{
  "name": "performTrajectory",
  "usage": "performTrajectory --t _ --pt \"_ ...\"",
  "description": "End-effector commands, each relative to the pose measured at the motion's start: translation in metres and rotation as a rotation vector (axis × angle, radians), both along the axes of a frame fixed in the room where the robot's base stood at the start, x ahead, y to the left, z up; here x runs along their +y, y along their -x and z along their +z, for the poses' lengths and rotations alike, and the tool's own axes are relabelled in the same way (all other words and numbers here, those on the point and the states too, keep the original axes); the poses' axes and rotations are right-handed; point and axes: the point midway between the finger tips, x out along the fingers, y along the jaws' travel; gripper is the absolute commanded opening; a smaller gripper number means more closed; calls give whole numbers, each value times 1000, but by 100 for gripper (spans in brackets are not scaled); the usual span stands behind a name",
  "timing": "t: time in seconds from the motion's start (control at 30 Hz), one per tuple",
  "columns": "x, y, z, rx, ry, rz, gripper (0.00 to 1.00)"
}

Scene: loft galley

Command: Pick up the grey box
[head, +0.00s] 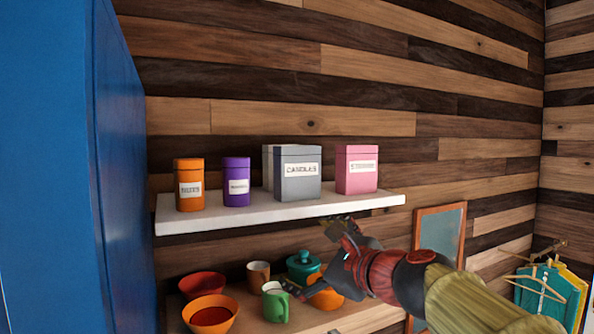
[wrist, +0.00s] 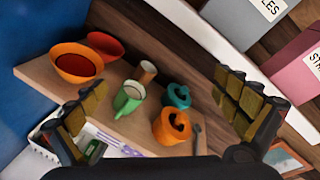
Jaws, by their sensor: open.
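The grey box (head: 298,174), with a label reading "CANDLES", stands upright on the white upper shelf (head: 290,211). A paler box (head: 267,165) stands partly hidden behind its left side. A pink box (head: 357,170) stands to its right with a small gap. In the wrist view, the lower part of the grey box (wrist: 240,22) shows at the top, cut by the frame edge. My gripper (head: 310,262) is open and empty, below and in front of the white shelf. In the wrist view its fingers (wrist: 160,108) are spread wide with nothing between them.
An orange canister (head: 189,199) and a purple canister (head: 236,192) stand left on the white shelf. A lower wooden shelf holds bowls (head: 209,315), mugs (head: 275,302) and a teal lidded pot (head: 303,264). A tall blue cabinet (head: 60,170) bounds the left side.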

Motion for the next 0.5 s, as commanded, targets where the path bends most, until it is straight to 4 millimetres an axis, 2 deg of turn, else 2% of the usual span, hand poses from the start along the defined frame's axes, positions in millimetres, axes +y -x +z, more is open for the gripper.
performTrajectory --t 0.03,0.1,0.2,0.33,0.5 --pt "-1 -14 36 15 -92 -28 100" --pt "-3 -29 67 37 -224 -62 100" --pt "-8 -48 102 67 -388 -102 100" --pt "-12 -64 134 94 -544 -136 100" --pt "-16 -75 151 114 -646 -155 100"
